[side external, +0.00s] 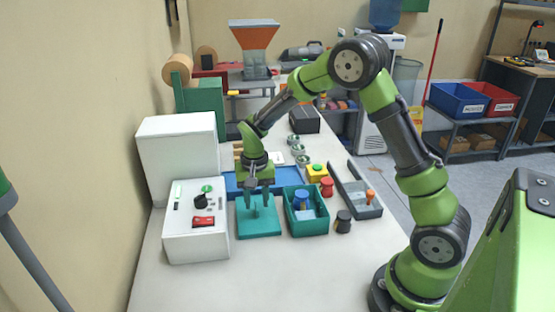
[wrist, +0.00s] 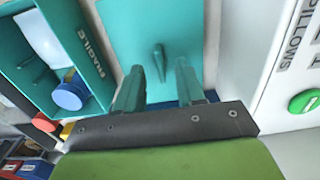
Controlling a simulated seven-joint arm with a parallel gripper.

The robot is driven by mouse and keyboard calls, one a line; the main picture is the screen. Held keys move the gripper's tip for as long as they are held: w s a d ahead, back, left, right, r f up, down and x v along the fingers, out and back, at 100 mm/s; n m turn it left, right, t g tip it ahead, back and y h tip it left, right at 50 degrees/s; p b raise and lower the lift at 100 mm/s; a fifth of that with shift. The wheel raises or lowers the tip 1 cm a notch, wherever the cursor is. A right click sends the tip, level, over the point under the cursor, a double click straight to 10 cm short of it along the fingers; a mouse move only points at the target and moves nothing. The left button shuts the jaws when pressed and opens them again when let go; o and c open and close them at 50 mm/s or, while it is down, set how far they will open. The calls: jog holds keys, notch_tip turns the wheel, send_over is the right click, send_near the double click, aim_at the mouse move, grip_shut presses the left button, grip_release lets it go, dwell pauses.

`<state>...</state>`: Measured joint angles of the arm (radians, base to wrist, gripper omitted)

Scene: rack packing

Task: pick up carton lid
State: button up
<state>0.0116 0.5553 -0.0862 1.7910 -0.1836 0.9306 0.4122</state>
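The carton lid is a flat teal plate (side external: 257,224) with a small upright knob, lying on the white table between the white control box and the open teal carton (side external: 317,231). In the wrist view the lid (wrist: 125,25) fills the top middle, and its knob (wrist: 160,62) shows between my fingers. My gripper (side external: 259,200) points down over the lid; its two fingers stand apart on either side of the knob. The wrist view shows my gripper (wrist: 158,80) open, with gaps beside the knob. The carton, marked FRAGILE in the wrist view, holds a blue-topped jar (side external: 301,199) and something pale.
The white control box (side external: 180,246) with a green button stands close left of the lid. A blue tray (side external: 232,181) lies behind it. Right of the carton are a dark jar (side external: 344,221), red and yellow jars, and a grey tray (side external: 366,212). The table front is clear.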

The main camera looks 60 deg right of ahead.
notch_tip(320, 180, down, 2)
jog(key=shift+f, duration=0.1)
grip_shut()
dwell(0.4)
